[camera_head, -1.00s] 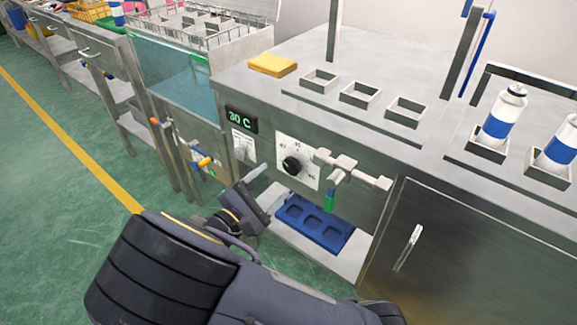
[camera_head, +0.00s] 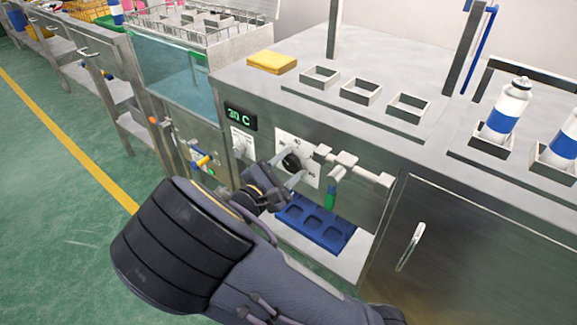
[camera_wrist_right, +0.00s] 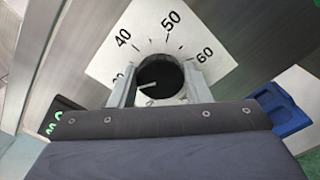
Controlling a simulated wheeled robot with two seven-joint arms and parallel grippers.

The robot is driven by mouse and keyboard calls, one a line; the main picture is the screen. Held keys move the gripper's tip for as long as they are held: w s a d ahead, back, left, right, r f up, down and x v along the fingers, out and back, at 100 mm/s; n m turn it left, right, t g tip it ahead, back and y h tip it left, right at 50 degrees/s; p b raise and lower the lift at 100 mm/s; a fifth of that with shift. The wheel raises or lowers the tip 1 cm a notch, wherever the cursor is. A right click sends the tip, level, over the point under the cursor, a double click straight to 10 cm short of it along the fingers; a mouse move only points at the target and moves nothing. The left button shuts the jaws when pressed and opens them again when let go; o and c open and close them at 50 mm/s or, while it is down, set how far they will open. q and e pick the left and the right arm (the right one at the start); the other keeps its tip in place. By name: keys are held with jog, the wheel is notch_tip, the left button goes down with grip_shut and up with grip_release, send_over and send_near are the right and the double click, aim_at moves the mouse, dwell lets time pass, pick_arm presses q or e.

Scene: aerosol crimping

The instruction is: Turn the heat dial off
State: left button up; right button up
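The heat dial (camera_head: 291,160) is a black round knob on a white plate with numbers, on the front of the steel machine. In the right wrist view the dial (camera_wrist_right: 160,76) fills the middle, with 40, 50 and 60 around it; a light mark on it points left. My right gripper (camera_head: 289,166) is at the dial with its fingers apart, one on each side of the knob. In the wrist view the fingertips (camera_wrist_right: 160,72) flank the knob closely; whether they touch it I cannot tell. My left gripper is not in view.
A blue tray (camera_head: 314,224) lies in the recess below. A yellow sponge-like block (camera_head: 272,62) sits on top.

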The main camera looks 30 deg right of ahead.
jog(key=c, duration=0.5)
jog(key=shift+o, duration=0.2)
jog(key=shift+r+n+p, duration=0.15)
jog(key=shift+n+p, duration=0.15)
jog(key=shift+p, duration=0.35)
jog(key=n+p, duration=0.7)
jog(key=p, duration=0.4)
jog(key=shift+r+n+p, duration=0.1)
jog(key=shift+n+p, duration=0.2)
jog(key=shift+n, duration=0.1)
jog(key=shift+f+n+p, duration=0.25)
jog(key=shift+n+p, duration=1.3)
jog(key=shift+n, duration=0.15)
jog(key=o, duration=1)
jog(key=shift+c, duration=0.2)
jog(key=shift+a, duration=0.1)
